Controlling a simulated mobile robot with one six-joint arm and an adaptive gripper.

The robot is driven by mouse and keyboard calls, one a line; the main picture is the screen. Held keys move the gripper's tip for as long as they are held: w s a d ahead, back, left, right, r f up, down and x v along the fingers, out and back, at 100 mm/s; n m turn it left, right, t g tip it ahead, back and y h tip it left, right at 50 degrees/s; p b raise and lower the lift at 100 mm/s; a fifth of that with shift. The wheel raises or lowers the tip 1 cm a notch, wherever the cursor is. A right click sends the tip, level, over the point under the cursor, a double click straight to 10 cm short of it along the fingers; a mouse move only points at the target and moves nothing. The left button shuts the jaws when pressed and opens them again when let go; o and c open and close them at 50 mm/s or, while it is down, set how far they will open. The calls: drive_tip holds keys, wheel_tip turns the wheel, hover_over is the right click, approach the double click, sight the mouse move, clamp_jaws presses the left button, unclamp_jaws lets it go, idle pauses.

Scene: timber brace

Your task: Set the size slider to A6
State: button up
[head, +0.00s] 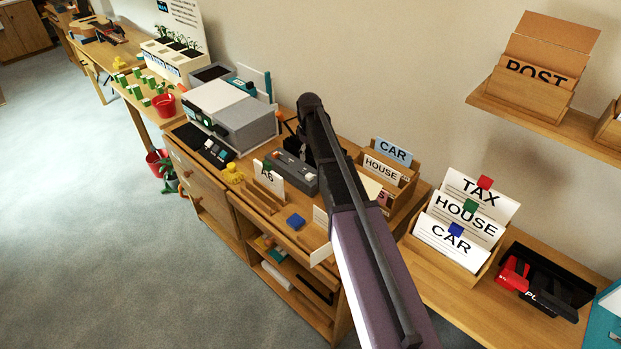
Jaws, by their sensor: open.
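A card marked A6 (267,175) stands upright in a wooden holder on the desk. Just behind and right of it is a low dark grey device (291,172) with small coloured parts at its left end. I cannot make out a size slider or its setting at this scale. My gripper (318,160) is a dark shape close to the device's right side, largely hidden by my own arm. I see nothing held in it, and I cannot tell whether it touches the device.
A grey printer-like machine (232,115) stands left of the device. A wooden sorter (388,172) with CAR and HOUSE cards is to the right. A wall shelf (530,112) is at upper right.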

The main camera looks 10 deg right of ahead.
sight(309, 175)
drive_tip(key=shift+f+b, duration=4.8)
drive_tip(key=shift+f, duration=0.25)
clamp_jaws()
